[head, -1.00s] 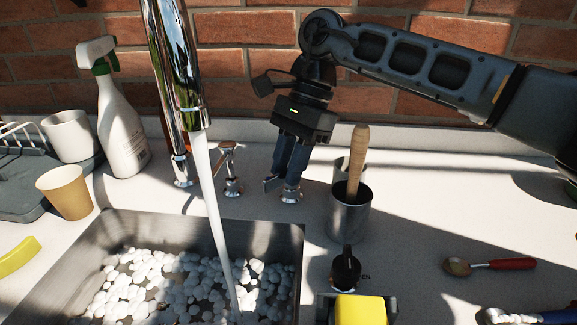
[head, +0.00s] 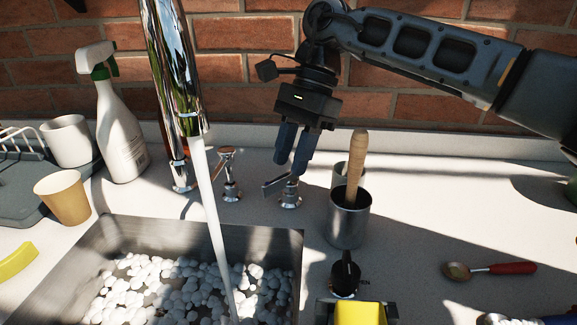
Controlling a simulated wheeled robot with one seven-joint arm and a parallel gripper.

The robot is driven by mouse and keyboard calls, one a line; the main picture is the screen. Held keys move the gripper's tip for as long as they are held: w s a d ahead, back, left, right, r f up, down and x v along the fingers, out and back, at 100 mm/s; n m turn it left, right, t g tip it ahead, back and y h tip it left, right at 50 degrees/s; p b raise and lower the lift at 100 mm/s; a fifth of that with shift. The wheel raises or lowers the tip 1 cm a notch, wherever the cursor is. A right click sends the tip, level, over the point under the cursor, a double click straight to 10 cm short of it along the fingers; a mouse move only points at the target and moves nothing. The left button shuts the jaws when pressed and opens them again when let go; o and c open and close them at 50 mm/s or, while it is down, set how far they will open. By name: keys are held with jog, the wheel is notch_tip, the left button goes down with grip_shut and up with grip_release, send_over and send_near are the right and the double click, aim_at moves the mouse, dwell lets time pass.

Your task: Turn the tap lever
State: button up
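The chrome tap spout (head: 172,70) comes down from the top, and a stream of water (head: 212,220) runs from it into the sink. A chrome lever handle (head: 278,185) on a round base stands behind the sink at right, its arm pointing left. A second chrome handle (head: 229,175) stands to its left. My gripper (head: 291,164) points down just above the right lever, its blue fingers a little apart with nothing seen between them. The fingertips appear clear of the lever.
A metal cup (head: 348,222) with a wooden-handled tool stands close right of the lever. The sink (head: 268,238) holds white pebbles. A spray bottle (head: 121,130) and tan cup (head: 64,198) stand left.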

jog(key=shift+v, duration=2.5)
